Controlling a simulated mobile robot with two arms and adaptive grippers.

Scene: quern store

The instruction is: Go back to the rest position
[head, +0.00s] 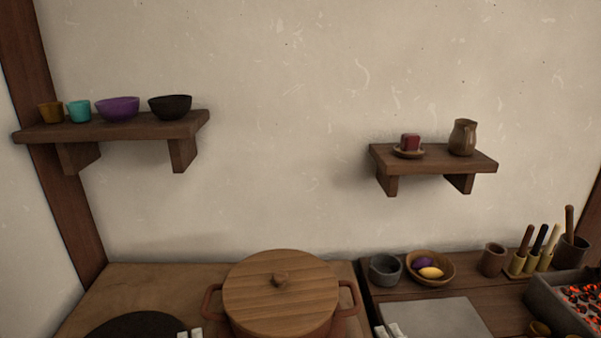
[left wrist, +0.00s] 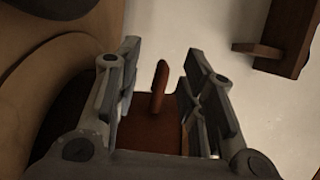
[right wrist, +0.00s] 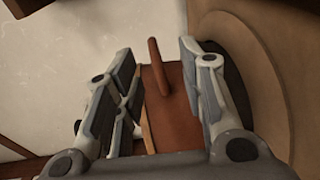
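My left gripper (head: 190,334) and right gripper (head: 389,331) show only as pale fingertips at the bottom edge of the head view, on either side of the wooden-lidded pot (head: 280,292). In the left wrist view the left gripper (left wrist: 160,85) has its fingers wide apart. A red-brown pot handle (left wrist: 160,78) shows in the gap, touched by neither finger. In the right wrist view the right gripper (right wrist: 160,80) is also open, with a similar handle (right wrist: 158,65) in view between its fingers. Both grippers are empty.
The left shelf (head: 130,128) bears two cups and two bowls. The right shelf (head: 433,163) holds a saucer with a dark red block and a jug (head: 462,137). A grey slab (head: 440,320), a wooden bowl (head: 430,267) and a coal tray (head: 560,300) occupy the counter's right side.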

